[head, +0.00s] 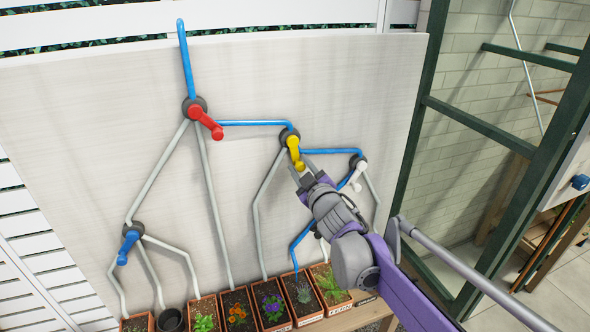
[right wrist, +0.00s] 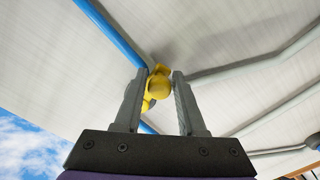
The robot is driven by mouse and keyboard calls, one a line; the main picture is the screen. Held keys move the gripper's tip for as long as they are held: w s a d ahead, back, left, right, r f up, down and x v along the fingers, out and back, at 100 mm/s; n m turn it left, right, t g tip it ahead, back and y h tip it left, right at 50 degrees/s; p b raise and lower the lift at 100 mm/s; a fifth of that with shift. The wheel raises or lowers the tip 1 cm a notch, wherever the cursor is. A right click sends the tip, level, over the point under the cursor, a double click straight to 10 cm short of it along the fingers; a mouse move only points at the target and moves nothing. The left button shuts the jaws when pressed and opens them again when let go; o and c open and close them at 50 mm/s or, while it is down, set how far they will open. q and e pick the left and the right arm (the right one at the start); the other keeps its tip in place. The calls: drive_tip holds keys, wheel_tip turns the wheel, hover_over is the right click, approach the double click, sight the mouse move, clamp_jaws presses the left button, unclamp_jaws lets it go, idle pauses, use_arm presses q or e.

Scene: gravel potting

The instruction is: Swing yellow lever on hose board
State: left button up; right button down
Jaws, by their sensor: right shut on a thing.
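The yellow lever (head: 294,148) is mounted on a dark round hub on the pale hose board (head: 90,100) and points down and slightly right. My right gripper (head: 301,169) is at the lower end of the lever. In the right wrist view the yellow lever (right wrist: 158,86) lies between the two fingers of my right gripper (right wrist: 160,92), near their tips. The gripper is shut on it. A blue hose enters the hub from the left and another leaves to the right. My left gripper is not in view.
The red lever (head: 206,122) is up left, the blue lever (head: 128,247) lower left, and the white lever (head: 357,178) close on the right of my gripper. Several potted plants (head: 271,304) line the board's foot. A green metal frame (head: 477,125) stands at right.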

drive_tip(key=shift+w+d+r+n, duration=0.2)
drive_tip(key=shift+d+n, duration=0.25)
drive_tip(key=shift+n, duration=0.65)
drive_tip(key=shift+w+d+r+n, duration=0.15)
drive_tip(key=shift+d+n, duration=0.25)
drive_tip(key=shift+n, duration=0.7)
drive_tip(key=c, duration=0.8)
unclamp_jaws()
drive_tip(key=shift+c, duration=0.2)
drive_tip(key=shift+o, duration=1.2)
drive_tip(key=shift+s+a, duration=0.1)
drive_tip(key=shift+d, duration=0.2)
